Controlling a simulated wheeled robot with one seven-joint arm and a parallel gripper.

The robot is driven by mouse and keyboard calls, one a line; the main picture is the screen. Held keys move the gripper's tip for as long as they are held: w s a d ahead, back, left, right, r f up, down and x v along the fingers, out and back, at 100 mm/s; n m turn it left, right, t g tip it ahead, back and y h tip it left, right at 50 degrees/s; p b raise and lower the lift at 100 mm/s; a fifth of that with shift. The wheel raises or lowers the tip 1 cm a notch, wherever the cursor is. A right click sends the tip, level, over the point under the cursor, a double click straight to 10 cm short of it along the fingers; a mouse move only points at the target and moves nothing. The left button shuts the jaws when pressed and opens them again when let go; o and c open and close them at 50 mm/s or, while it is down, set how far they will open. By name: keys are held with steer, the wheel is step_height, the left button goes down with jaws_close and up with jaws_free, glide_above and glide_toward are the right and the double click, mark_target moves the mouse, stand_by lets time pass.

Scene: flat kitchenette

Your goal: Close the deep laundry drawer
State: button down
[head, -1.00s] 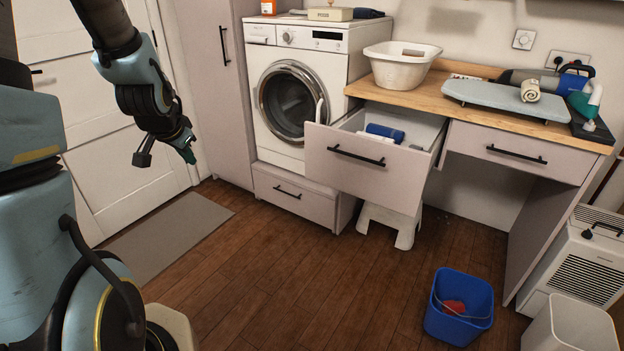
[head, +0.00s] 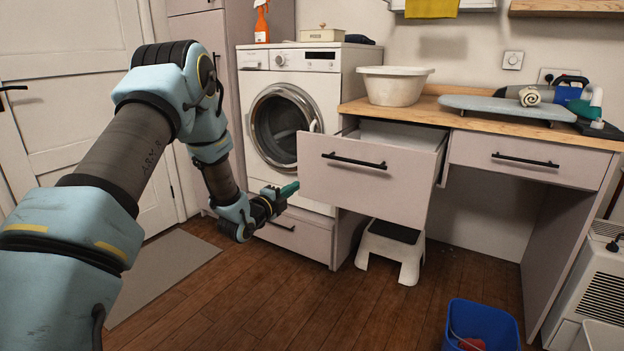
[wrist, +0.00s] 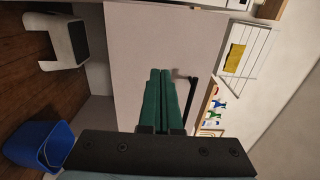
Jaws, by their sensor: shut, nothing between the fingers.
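The deep laundry drawer (head: 368,180) is pulled out under the wooden counter, left of a shallower drawer. It has a pale grey-pink front with a black bar handle (head: 354,161). The inside is mostly hidden behind the front. My gripper (head: 290,189) is low at the left edge of the drawer front in the head view. In the wrist view the front (wrist: 140,40) fills the middle, and my green fingers (wrist: 160,74) are together and empty, pointing at it. The handle (wrist: 191,98) lies just right of the fingers. I cannot tell whether the fingertips touch the front.
A washing machine (head: 292,115) stands left of the drawer, above a closed low drawer (head: 297,235). A step stool (head: 391,250) is under the open drawer. A blue bucket (head: 482,326) stands on the floor at front right. A white basin (head: 394,86) is on the counter.

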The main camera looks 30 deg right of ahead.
mark_target(317, 172)
steer(key=p+x, duration=0.1)
steer(key=x, duration=1)
steer(key=shift+d+f, duration=0.1)
steer(key=shift+w, duration=0.1)
